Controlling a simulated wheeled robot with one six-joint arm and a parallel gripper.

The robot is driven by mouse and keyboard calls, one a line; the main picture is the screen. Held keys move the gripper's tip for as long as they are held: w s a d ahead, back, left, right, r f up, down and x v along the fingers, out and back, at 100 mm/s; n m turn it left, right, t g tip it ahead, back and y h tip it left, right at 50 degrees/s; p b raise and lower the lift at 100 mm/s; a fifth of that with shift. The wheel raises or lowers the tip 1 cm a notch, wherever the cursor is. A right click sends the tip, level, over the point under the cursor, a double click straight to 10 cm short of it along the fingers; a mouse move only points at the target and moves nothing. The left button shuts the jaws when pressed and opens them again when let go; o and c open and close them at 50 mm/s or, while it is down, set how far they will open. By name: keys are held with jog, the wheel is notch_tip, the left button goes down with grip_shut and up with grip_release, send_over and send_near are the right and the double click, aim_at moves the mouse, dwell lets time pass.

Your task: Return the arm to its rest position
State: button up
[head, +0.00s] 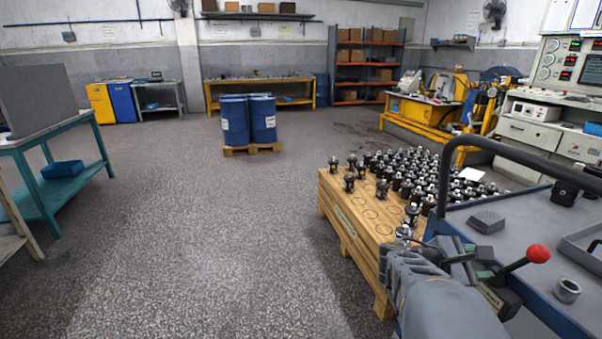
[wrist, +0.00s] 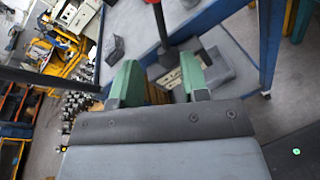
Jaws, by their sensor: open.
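My arm reaches in from the bottom right of the head view. My gripper (head: 478,262) is at the near left corner of the blue-framed cart (head: 580,315), close to a lever with a red knob (head: 537,254). In the wrist view the two green fingers of my gripper (wrist: 160,84) stand apart with nothing held between them. The lever's dark shaft (wrist: 160,25) shows just beyond the fingers, with its red end at the top edge. I cannot tell whether a finger touches the cart.
A wooden pallet box (head: 345,222) with several black hydraulic motors stands left of the cart. A grey block (head: 486,221) and a metal ring (head: 568,290) lie on the cart top. Blue drums (head: 248,120) stand farther back. The floor (head: 200,230) at left is clear.

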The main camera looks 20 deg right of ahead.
jog(key=w+a+r+m+t+y+p, duration=0.2)
jog(key=a+r+m+y+p, duration=0.1)
jog(key=a+p, duration=0.5)
jog(key=w+a+r+m+t+y+p, duration=0.2)
jog(key=a+r+y+p, duration=0.4)
jog(key=a, duration=0.7)
jog(key=w+a+r+m+t+y+p, duration=0.3)
jog(key=a+r+m+y+p, duration=0.1)
jog(key=a+p, duration=0.5)
jog(key=a+m+y, duration=0.1)
jog(key=y, duration=0.1)
jog(key=shift+w+a+r+y+p, duration=0.25)
jog(key=shift+a+r+y+p, duration=0.05)
jog(key=shift+r+y+p, duration=0.1)
jog(key=shift+d, duration=0.1)
